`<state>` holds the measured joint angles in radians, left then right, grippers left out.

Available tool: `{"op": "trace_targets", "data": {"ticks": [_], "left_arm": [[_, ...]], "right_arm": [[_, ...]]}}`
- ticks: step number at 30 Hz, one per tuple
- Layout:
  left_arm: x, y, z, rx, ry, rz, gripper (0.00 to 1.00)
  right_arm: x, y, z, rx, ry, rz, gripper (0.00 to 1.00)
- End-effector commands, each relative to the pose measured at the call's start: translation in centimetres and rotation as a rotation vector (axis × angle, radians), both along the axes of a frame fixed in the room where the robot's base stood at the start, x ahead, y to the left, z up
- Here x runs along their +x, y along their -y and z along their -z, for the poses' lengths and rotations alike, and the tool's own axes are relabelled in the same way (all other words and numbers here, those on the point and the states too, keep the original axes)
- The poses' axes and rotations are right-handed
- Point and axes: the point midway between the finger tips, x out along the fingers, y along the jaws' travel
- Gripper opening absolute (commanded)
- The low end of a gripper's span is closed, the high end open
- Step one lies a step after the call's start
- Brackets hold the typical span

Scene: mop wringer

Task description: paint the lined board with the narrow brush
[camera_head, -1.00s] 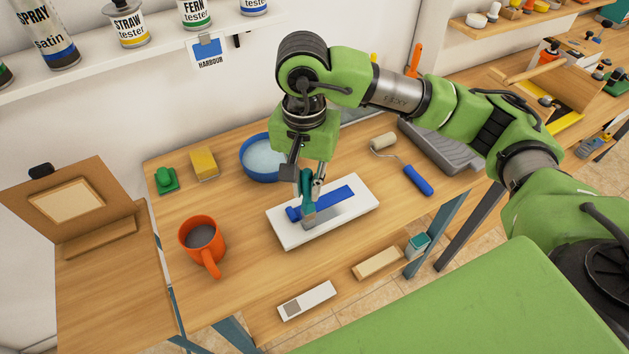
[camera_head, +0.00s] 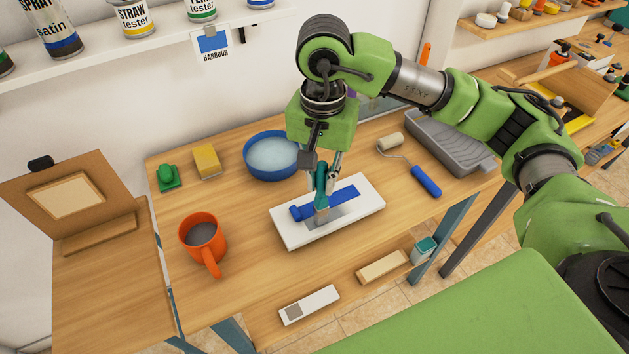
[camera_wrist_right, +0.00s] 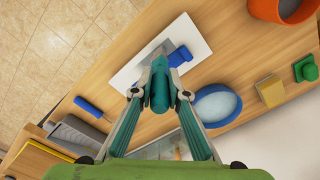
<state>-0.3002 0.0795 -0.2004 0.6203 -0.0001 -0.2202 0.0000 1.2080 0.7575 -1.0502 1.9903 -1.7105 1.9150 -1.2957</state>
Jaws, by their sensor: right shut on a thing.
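The board (camera_head: 290,237) is a white slab lying flat on the bench. My right gripper (camera_head: 325,174) is shut on the narrow brush (camera_head: 321,184), which has a teal handle and points down at the board. The brush tip is at the band's near edge; I cannot tell whether it touches. In the right wrist view the fingers (camera_wrist_right: 159,72) close around the brush (camera_wrist_right: 159,92), with the board (camera_wrist_right: 195,30) beyond. My left gripper is not in view.
A blue bowl (camera_head: 248,165) of pale liquid stands behind the board. An orange mug (camera_head: 202,240) stands to the left, with a yellow sponge (camera_head: 206,161) behind. A roller (camera_head: 425,181) and grey tray (camera_head: 440,135) lie to the right. Bench around the board's front is clear.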

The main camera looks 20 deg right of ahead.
Motion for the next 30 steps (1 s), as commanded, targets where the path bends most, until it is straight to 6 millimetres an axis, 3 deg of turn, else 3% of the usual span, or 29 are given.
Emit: {"op": "trace_targets", "data": {"ticks": [6,30], "left_arm": [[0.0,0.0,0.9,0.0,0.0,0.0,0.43],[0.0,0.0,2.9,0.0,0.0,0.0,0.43]], "right_arm": [[0.2,1.8,0.1,-0.003,0.0,0.003,0.0],[0.5,5.8,0.2,-0.001,0.0,0.003,0.0]]}}
